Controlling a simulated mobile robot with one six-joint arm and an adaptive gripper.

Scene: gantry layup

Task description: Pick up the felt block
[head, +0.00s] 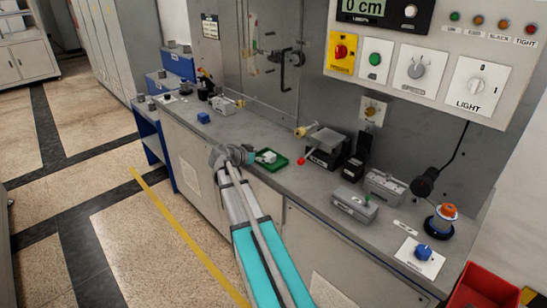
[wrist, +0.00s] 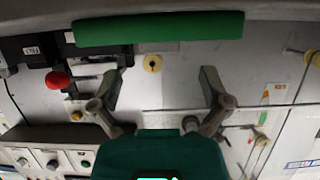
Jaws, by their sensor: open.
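A control panel (head: 425,70) hangs on the back wall. Bare bench (head: 240,125) lies between the blue block and the tray.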

